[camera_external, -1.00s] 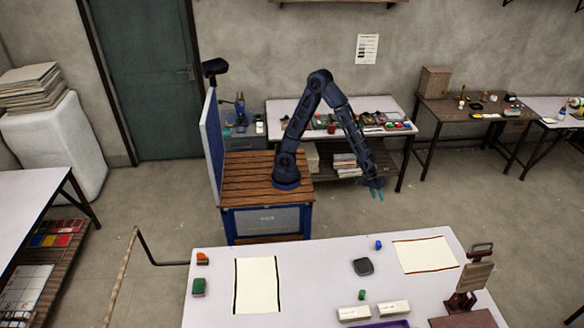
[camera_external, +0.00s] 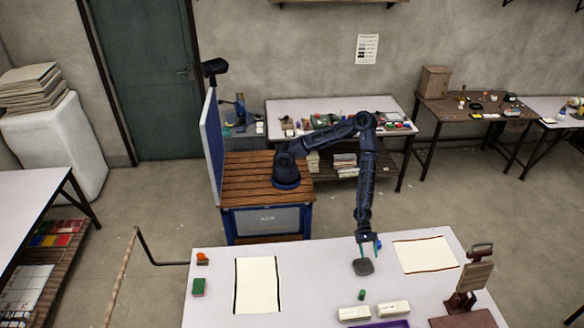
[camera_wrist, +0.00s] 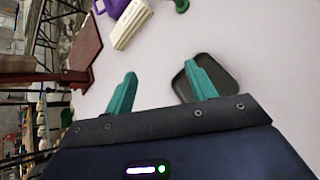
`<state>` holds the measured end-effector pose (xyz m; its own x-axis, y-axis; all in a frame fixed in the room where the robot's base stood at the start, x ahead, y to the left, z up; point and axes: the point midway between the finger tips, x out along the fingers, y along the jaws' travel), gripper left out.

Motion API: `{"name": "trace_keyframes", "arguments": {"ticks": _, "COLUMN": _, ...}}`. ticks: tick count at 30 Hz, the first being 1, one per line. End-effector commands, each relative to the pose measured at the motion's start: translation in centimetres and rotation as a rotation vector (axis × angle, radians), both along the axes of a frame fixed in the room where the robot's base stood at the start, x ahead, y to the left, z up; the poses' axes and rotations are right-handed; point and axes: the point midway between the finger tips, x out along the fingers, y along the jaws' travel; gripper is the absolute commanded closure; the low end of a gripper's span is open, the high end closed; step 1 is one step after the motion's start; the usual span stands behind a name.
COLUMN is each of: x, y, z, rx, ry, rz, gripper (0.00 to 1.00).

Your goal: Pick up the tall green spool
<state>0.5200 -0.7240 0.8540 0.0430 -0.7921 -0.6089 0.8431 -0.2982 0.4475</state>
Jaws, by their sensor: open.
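The green spool (camera_external: 362,294) stands on the white table, between the dark grey dish-like object and the white blocks. In the wrist view a green piece that looks like the spool (camera_wrist: 181,5) is at the top edge, partly cut off. My gripper (camera_external: 369,246) is over the back part of the table, by the dark grey object and behind the spool. In the wrist view its two teal fingers (camera_wrist: 160,75) are apart with nothing between them. The spool is well beyond the fingertips.
A dark grey object (camera_external: 363,268) lies beside my right finger in the wrist view. White blocks (camera_external: 354,313) and a purple container (camera_external: 388,324) lie near the spool. A brown wooden stand (camera_external: 470,280) is at the right. Bare tabletop (camera_external: 315,280) lies left of the spool.

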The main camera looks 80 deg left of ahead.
Motion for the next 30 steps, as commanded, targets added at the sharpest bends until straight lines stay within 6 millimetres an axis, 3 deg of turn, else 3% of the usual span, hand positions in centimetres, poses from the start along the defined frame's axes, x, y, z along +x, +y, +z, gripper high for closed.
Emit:
{"name": "trace_keyframes", "arguments": {"ticks": 9, "x": -4.7, "y": -6.5, "z": -3.0, "rx": -0.170, "ry": 0.298, "rz": 0.158, "gripper": 0.44}}
{"name": "trace_keyframes", "arguments": {"ticks": 15, "x": -6.5, "y": -9.1, "z": -3.9, "rx": -0.246, "ry": 0.448, "rz": 0.244, "gripper": 0.44}}
{"name": "trace_keyframes", "arguments": {"ticks": 23, "x": -7.2, "y": -10.7, "z": -4.4, "rx": -0.277, "ry": 0.511, "rz": 0.280, "gripper": 0.44}}
{"name": "trace_keyframes", "arguments": {"ticks": 30, "x": -7.1, "y": -13.6, "z": -5.7, "rx": -0.277, "ry": 0.509, "rz": 0.280, "gripper": 0.44}}
